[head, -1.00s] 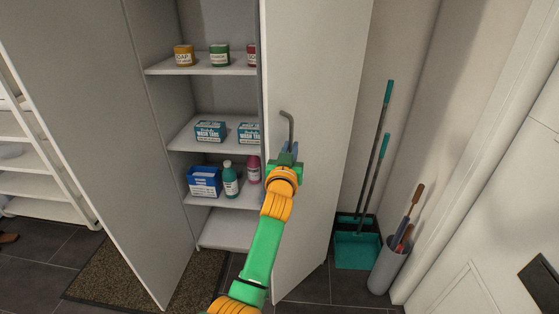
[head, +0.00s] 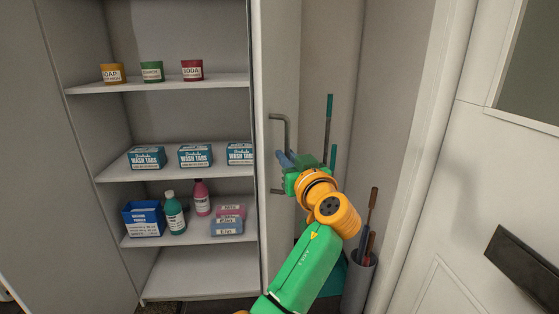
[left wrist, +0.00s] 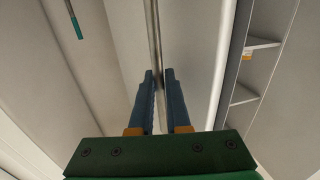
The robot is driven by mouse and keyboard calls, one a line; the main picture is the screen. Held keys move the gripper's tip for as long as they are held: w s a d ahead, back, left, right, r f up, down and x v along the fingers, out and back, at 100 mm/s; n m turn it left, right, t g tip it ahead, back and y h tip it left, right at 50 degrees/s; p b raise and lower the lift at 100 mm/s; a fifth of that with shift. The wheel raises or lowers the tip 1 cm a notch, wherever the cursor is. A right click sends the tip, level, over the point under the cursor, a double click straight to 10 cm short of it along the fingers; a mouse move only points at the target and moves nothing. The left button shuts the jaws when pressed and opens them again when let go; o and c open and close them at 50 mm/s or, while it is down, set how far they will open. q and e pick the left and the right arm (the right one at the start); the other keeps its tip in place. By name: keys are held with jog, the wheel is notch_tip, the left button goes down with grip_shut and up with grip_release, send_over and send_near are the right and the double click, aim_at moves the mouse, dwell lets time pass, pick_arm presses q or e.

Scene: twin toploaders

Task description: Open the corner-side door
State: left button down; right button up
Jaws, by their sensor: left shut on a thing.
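The corner-side door (head: 277,70) is the narrow-looking white door at the right of the cupboard in the head view, swung well open. Its grey bar handle (head: 284,120) stands upright on the outer face. My left gripper (head: 283,158) is shut on this handle. In the left wrist view the fingers (left wrist: 160,80) close around the bar handle (left wrist: 155,35), with the door panel (left wrist: 190,50) behind it. The other door (head: 40,150) stands open at the left. My right gripper is not in view.
Cupboard shelves (head: 190,165) hold tins, wash-tab boxes, bottles and a blue box. Right of the door are a broom and dustpan pole (head: 328,125), a grey bin (head: 357,285) with handles in it, and a white room door (head: 450,220).

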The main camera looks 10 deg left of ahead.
pick_arm(q)
jog(key=shift+r, duration=0.2)
jog(key=c, duration=1.1)
grip_release()
jog(key=shift+o, duration=1.1)
jog(key=shift+w+f, duration=0.2)
